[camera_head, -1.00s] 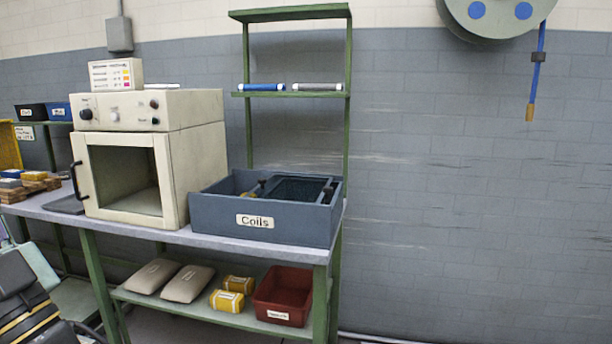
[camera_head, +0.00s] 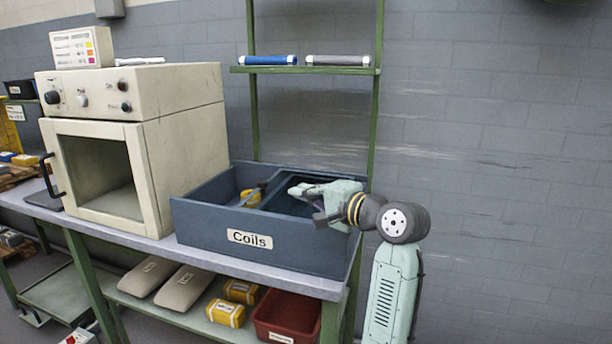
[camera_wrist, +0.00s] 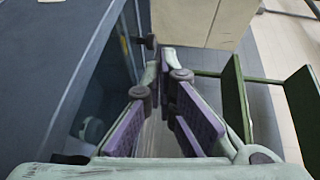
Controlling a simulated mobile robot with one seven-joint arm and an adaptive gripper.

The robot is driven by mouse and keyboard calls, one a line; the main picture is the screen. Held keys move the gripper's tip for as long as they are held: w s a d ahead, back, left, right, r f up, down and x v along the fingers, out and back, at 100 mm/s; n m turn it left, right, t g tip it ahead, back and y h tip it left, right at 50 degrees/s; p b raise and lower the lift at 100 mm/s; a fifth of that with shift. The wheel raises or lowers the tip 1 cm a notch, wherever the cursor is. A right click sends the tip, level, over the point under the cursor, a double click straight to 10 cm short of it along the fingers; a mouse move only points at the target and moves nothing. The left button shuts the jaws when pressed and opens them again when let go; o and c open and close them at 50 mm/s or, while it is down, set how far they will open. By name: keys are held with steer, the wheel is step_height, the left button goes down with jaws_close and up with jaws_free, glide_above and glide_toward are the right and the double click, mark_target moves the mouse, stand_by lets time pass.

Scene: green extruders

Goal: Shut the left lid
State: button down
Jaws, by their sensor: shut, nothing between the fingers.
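The dark blue box labelled Coils (camera_head: 215,218) stands on the bench and is open at the top. Its left part shows a yellow item (camera_head: 250,197) inside and a dark handle-like piece (camera_head: 262,186) near the divider. I cannot tell clearly which panel is the left lid. My gripper (camera_head: 302,203) reaches in from the right over the box's right part and hides some of it. In the wrist view my gripper (camera_wrist: 164,66) is shut with nothing between its fingers, and the blue box (camera_wrist: 40,75) lies to its left.
A green shelf (camera_head: 305,70) with a blue and a grey tube rises behind. Below the bench are a red bin (camera_head: 288,318), yellow packs and grey pads. Free room lies to the right.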

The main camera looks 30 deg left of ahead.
steer(key=shift+w+d+f, duration=0.2)
steer(key=shift+w+d, duration=0.4)
steer(key=shift+w, duration=0.2)
steer(key=p, duration=0.3)
glide_toward(264, 182)
steer(key=x, duration=0.5)
steer(key=shift+w+a+r, duration=0.1)
steer(key=shift+w+a+f+p, duration=0.2)
steer(key=shift+a+p, duration=0.15)
steer(key=shift+a, duration=0.25)
steer(key=shift+a, duration=0.1)
